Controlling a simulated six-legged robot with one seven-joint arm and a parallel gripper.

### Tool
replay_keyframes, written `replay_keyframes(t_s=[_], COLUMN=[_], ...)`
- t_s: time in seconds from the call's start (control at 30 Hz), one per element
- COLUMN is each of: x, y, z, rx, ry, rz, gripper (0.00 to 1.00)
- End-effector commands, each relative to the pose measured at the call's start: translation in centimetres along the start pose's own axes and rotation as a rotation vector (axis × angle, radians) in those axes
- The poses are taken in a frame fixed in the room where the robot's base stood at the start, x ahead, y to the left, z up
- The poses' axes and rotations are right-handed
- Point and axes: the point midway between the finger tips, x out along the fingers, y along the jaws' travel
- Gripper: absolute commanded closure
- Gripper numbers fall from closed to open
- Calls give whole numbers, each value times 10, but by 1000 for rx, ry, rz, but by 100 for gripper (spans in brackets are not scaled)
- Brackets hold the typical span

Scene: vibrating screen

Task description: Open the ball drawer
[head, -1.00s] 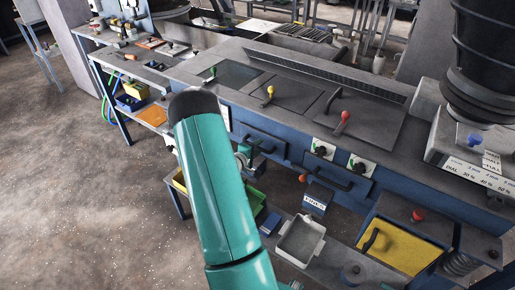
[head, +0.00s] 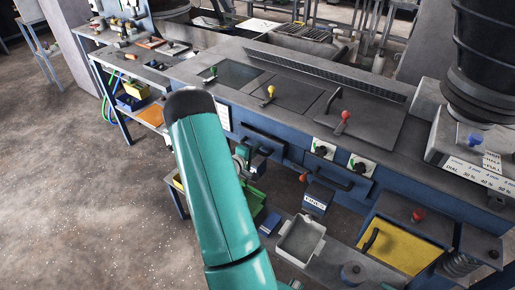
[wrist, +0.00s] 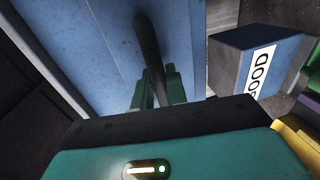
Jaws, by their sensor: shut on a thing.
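The ball drawer has a blue front (wrist: 105,45) with a dark bar handle (wrist: 148,45), filling the upper middle of the wrist view. My gripper (wrist: 157,85) has its green fingers shut around the lower part of this handle. In the head view my gripper (head: 245,155) is at the blue machine front, just right of my teal arm link. The drawer front there is partly hidden by my arm, so I cannot tell how far it stands out.
A blue box labelled GOOD (wrist: 235,65) is right of the handle in the wrist view. A labelled blue box (head: 316,198), a pale tray (head: 300,240) and a green bin (head: 254,202) are low in front of the machine. Open floor (head: 90,220) lies at the left.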

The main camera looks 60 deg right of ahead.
Motion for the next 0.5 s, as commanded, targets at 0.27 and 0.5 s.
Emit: replay_keyframes(t_s=[0.27, 0.5], x=[-59, -113], y=[-12, -24], z=[-2, -2], rx=[-2, -1], ry=[6, 5], rz=[-1, -1], gripper=[100, 100])
